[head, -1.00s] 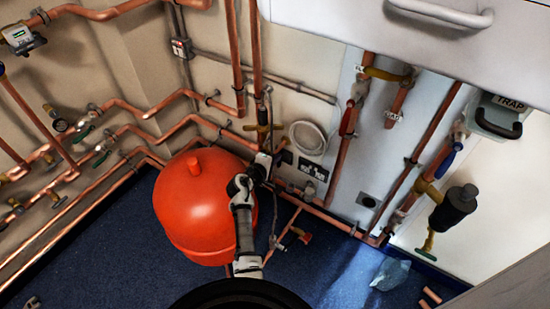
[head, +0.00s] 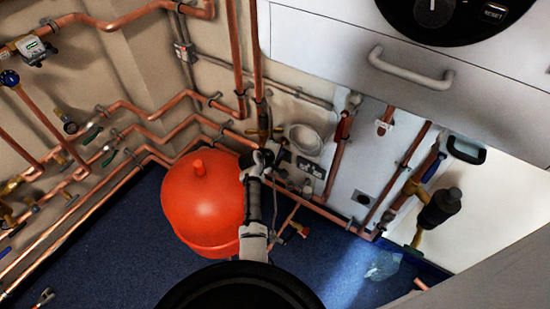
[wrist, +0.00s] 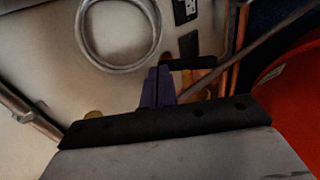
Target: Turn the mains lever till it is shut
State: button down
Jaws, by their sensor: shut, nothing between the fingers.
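My gripper (head: 267,156) is at the back wall, just right of the red tank's top in the head view. In the wrist view its two dark fingers (wrist: 158,88) are together with nothing between them. A black lever-like bar (wrist: 192,62) extends right from beside the fingertips. I cannot tell whether they touch, or whether this is the mains lever. Brass parts (wrist: 195,86) show behind the fingers. In the head view a brass fitting (head: 263,131) sits on the pipe just above my gripper, which partly hides the pipework there.
The red tank (head: 203,208) stands close left of my arm. A white cabinet with a handle (head: 410,68) overhangs at upper right. Red-handled (head: 343,127) and blue-handled (head: 435,167) valves are further right. Copper pipes line the left wall.

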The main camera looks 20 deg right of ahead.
jog(key=shift+w+d+f+b, duration=0.3)
jog(key=shift+w+d+b, duration=0.35)
jog(key=shift+d, duration=0.2)
jog(key=shift+w+d+f, duration=0.1)
dwell(0.6)
jog(key=shift+r+p, duration=0.7)
jog(key=shift+r, duration=0.15)
jog(key=v, duration=1.3)
jog(key=shift+s+a+b, duration=0.2)
jog(key=shift+a+b, duration=0.1)
jog(key=shift+b, duration=0.1)
jog(key=shift+r, duration=0.1)
